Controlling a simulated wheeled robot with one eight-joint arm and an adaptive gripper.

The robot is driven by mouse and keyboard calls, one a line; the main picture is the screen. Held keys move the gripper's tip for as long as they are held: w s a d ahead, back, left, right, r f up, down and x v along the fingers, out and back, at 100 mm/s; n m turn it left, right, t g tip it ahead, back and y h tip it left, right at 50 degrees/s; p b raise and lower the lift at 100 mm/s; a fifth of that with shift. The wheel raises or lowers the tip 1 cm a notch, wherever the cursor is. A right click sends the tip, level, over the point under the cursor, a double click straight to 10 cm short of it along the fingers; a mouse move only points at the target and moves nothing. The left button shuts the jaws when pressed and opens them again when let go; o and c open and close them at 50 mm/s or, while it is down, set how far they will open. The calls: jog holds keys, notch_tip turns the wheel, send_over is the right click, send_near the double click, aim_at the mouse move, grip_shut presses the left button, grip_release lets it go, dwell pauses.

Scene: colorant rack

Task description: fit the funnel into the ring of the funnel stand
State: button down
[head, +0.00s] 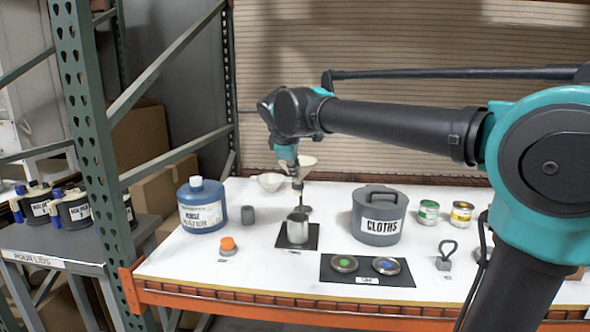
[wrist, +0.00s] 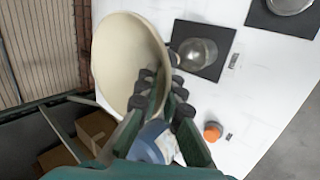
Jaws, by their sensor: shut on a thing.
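The cream funnel (wrist: 125,60) fills the upper left of the wrist view, its wide mouth tilted. My gripper (wrist: 165,95) is shut on the funnel at its near side. In the head view the funnel (head: 305,162) shows beside my gripper (head: 296,181), held above the white table behind the metal cup. A small dark piece (head: 305,209) stands behind that cup and may be part of the funnel stand. I cannot make out the stand's ring clearly; the arm and gripper cover part of that area.
The metal cup (head: 298,229) stands on a black mat. A green upright (head: 90,130) borders the left.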

jog(key=shift+f, duration=0.7)
jog(key=c, duration=1.6)
grip_release()
